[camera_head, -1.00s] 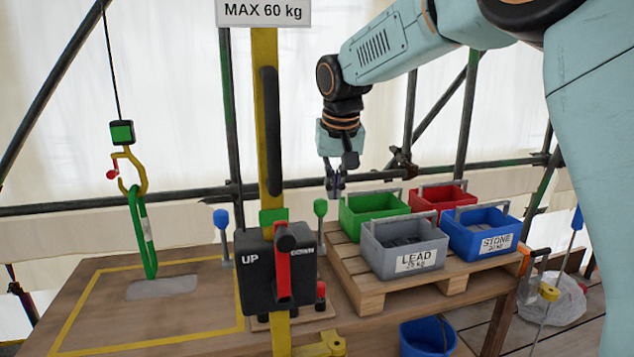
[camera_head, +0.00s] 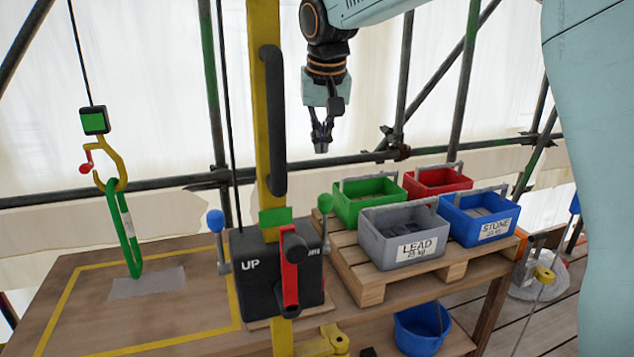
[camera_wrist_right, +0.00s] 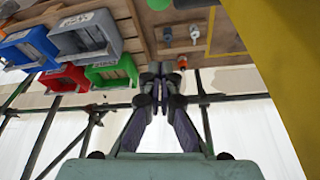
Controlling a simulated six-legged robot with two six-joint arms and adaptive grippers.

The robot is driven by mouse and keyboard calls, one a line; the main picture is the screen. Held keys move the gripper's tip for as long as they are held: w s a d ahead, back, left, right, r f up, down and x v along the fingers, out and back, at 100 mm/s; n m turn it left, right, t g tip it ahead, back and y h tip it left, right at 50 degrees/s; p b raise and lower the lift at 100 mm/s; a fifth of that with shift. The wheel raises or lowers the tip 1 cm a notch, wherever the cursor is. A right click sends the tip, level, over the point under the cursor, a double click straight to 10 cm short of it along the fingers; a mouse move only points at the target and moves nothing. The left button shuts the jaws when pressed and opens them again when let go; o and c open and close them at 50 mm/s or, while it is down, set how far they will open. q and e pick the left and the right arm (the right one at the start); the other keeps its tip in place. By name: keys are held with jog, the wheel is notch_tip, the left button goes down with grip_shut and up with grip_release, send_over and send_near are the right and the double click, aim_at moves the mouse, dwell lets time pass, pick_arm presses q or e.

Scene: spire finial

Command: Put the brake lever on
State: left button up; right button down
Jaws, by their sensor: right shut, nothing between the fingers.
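A black winch box (camera_head: 275,277) marked UP is on the yellow post. A red lever (camera_head: 290,275) with a dark round top stands upright on its front; I take it for the brake lever. A blue-knobbed lever (camera_head: 218,235) and a green-knobbed lever (camera_head: 325,215) stand at its sides. My right gripper (camera_head: 321,148) is shut and empty, pointing down above and right of the box, well apart from the red lever. In the wrist view its fingertips (camera_wrist_right: 160,76) are together. My left gripper is not in view.
The yellow post (camera_head: 268,130) with a black handle rises left of my right gripper. A pallet (camera_head: 375,285) carries grey, blue, green and red crates at the right. A yellow hook (camera_head: 115,165) holds a green sling (camera_head: 129,230) at the left. A blue bucket (camera_head: 420,332) stands below.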

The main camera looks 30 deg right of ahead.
jog(key=p, duration=0.2)
send_over(325, 223)
jog(key=w+d, duration=0.2)
jog(key=shift+f, duration=4.6)
jog(key=shift+w+a, duration=0.15)
jog(key=shift+a, duration=0.05)
jog(key=shift+w+a+f+b, duration=0.1)
jog(key=shift+w+b, duration=0.15)
jog(key=shift+b, duration=0.05)
